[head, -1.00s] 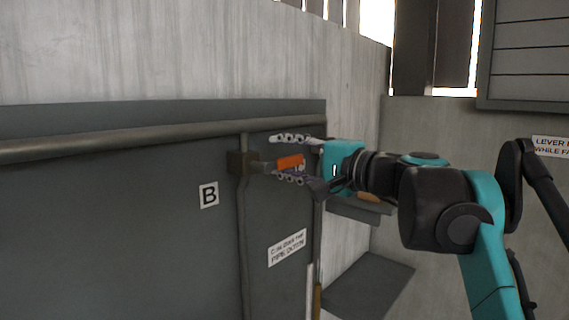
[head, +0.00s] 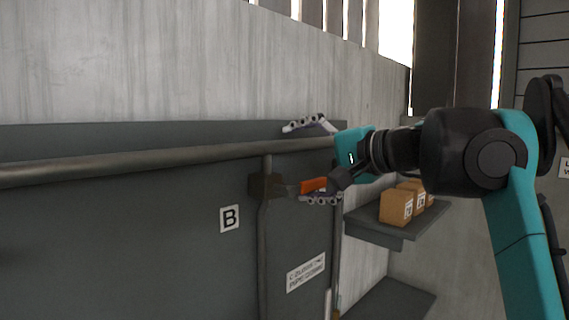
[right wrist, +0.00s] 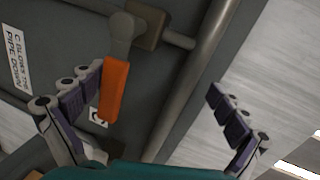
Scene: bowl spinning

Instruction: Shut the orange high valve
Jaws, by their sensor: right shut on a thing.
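The orange valve handle (head: 313,185) sticks out to the right from the brown valve body (head: 265,187), roughly level and across the vertical pipe (head: 264,235). My right gripper (head: 317,161) is around the handle, which lies along its lower finger. The upper finger stands well apart, above it. In the right wrist view, the orange handle (right wrist: 114,90) lies against or very close to the left finger of the right gripper (right wrist: 158,92), and its grey stem runs up to the valve body (right wrist: 148,22). Actual contact is hard to see. My left gripper is not in view.
A long horizontal pipe (head: 150,163) runs along the dark panel, just behind the right gripper's fingers. Cardboard boxes (head: 396,206) stand on a shelf (head: 372,228) to the right.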

